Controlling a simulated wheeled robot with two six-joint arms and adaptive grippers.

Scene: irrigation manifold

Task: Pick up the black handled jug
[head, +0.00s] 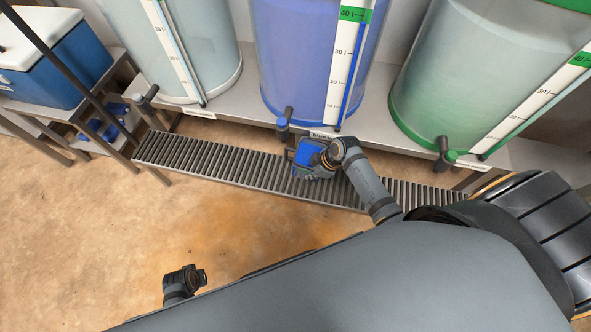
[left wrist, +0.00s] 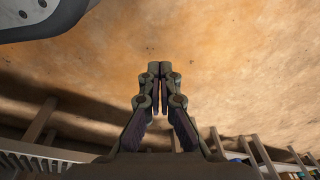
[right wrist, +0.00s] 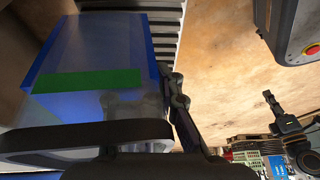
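The jug (head: 310,152) with blue in it stands on the slatted grate below the blue tank's tap. In the right wrist view the see-through jug (right wrist: 115,55) fills the left side, with a green band and a thick black handle (right wrist: 85,132) close to the camera. My right gripper (head: 325,158) is at the jug. One finger shows beside the handle's end, swung in as when closed; the other finger is hidden behind handle and jug. My left gripper (left wrist: 160,70) is empty and shut, over the brown floor.
The slatted grate (head: 215,165) runs along the front of the shelf. The blue tank (head: 290,60) stands behind the jug, with a clear tank (head: 185,45) left and a green-based tank (head: 440,80) right. Their taps overhang the grate. A blue cooler (head: 60,70) stands far left.

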